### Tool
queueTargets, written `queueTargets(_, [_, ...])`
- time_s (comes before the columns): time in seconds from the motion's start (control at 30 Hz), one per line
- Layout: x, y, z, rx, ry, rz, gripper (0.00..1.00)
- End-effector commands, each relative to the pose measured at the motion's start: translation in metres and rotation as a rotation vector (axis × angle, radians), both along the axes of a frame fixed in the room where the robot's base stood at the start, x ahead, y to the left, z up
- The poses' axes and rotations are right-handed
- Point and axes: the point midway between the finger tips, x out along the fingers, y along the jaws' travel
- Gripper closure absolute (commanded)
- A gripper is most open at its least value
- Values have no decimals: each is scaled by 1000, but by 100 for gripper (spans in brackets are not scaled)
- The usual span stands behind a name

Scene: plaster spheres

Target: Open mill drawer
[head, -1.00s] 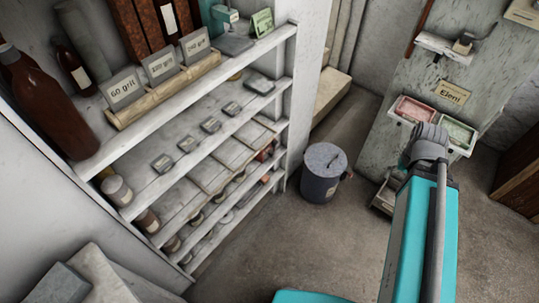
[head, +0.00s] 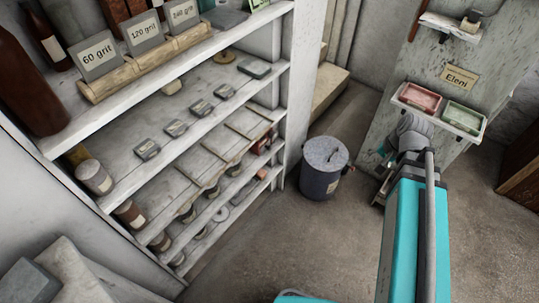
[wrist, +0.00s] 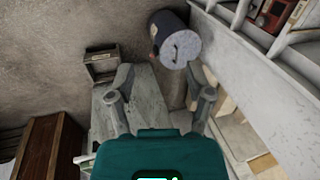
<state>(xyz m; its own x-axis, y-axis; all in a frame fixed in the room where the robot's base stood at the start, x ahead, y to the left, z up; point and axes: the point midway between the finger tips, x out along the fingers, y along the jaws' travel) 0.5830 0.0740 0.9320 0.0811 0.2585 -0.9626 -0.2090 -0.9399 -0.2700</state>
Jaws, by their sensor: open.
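My gripper (wrist: 160,88) is open and empty in the wrist view, with one finger on each side of the picture's middle. A small grey boxy thing (wrist: 101,66) with a pale label and a dark opening is beyond the left finger, apart from it. I cannot tell for sure whether it is the mill or its drawer. In the head view a small boxy thing (head: 379,194) shows low beside my arm, mostly hidden by it. My arm also hides most of the gripper there.
A lidded grey bin (head: 323,168) stands on the floor left of my arm; the wrist view shows it (wrist: 172,40) ahead. White shelves (head: 165,194) with jars and grit labels fill the left. A tray (head: 474,130) with red and green contents hangs below the "Eleni" sign (head: 459,78).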

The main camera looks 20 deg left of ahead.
Motion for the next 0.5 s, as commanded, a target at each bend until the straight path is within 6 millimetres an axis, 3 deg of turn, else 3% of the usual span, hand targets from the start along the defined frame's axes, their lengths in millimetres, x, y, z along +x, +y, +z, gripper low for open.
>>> queueTargets(0.03, [5,6,-18,24,-1,-17,33])
queueTargets(0.5, [35,61,-85,245,19,-189,33])
